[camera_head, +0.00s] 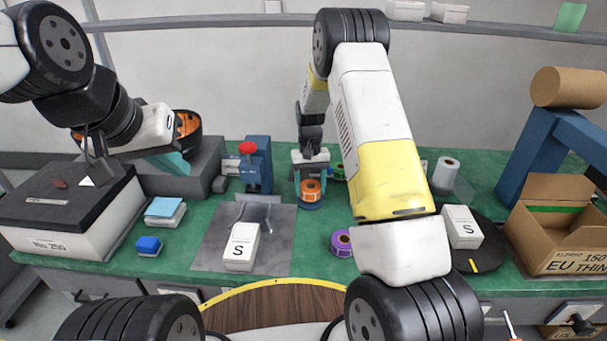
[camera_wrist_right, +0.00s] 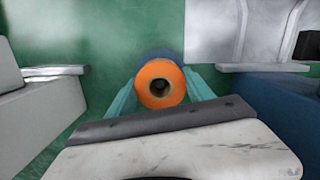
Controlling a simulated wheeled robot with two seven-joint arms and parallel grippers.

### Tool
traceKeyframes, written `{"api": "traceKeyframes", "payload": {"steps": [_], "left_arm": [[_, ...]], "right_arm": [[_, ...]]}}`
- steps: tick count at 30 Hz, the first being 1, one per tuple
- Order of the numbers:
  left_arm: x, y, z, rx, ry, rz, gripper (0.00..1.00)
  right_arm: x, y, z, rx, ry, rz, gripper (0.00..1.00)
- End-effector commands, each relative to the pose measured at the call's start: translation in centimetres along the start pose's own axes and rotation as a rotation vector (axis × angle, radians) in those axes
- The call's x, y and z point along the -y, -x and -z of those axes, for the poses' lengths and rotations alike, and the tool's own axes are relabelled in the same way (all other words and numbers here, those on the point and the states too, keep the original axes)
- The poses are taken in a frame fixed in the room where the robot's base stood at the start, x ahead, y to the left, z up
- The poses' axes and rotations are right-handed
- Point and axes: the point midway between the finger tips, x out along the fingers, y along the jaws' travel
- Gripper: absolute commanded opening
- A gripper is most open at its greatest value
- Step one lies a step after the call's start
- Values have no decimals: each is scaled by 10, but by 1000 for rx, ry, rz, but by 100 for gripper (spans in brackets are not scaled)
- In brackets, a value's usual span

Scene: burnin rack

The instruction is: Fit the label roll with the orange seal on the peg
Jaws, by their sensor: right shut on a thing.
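The label roll with the orange seal (camera_head: 311,190) is between the teal fingers of my right gripper (camera_head: 311,169), near the middle of the bench. In the right wrist view its orange ring face (camera_wrist_right: 146,84) has a dark open core, and the fingers press its two sides. A round blue base (camera_head: 309,204) shows just below the roll. I cannot tell whether the roll touches it, and no peg is clearly visible. My left gripper (camera_head: 172,163) is at the left by the orange-lined bowl; its fingers are partly hidden.
A purple roll (camera_head: 341,243), a green roll (camera_head: 337,172) and a white roll (camera_head: 445,173) stand on the green bench. A blue device with a red knob (camera_head: 247,148) is left of my right gripper. White S boxes (camera_head: 241,247) and an open carton (camera_head: 560,222) are nearby.

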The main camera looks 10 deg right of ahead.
Motion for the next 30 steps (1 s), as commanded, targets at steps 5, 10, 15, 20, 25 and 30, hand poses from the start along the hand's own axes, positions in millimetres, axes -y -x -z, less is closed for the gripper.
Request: {"api": "traceKeyframes", "payload": {"steps": [5, 10, 15, 20, 25, 30], "left_arm": [[0, 0, 0, 0, 0, 0, 0], [0, 0, 0, 0, 0, 0, 0], [0, 0, 0, 0, 0, 0, 0], [0, 0, 0, 0, 0, 0, 0], [0, 0, 0, 0, 0, 0, 0], [0, 0, 0, 0, 0, 0, 0]], "right_arm": [[0, 0, 0, 0, 0, 0, 18], [0, -4, 1, 0, 0, 0, 18], [0, -9, 2, -1, 0, 0, 18], [0, -12, 2, -1, 0, 0, 18], [0, -13, 2, -1, 0, 0, 18], [0, -13, 2, -1, 0, 0, 86]]}}
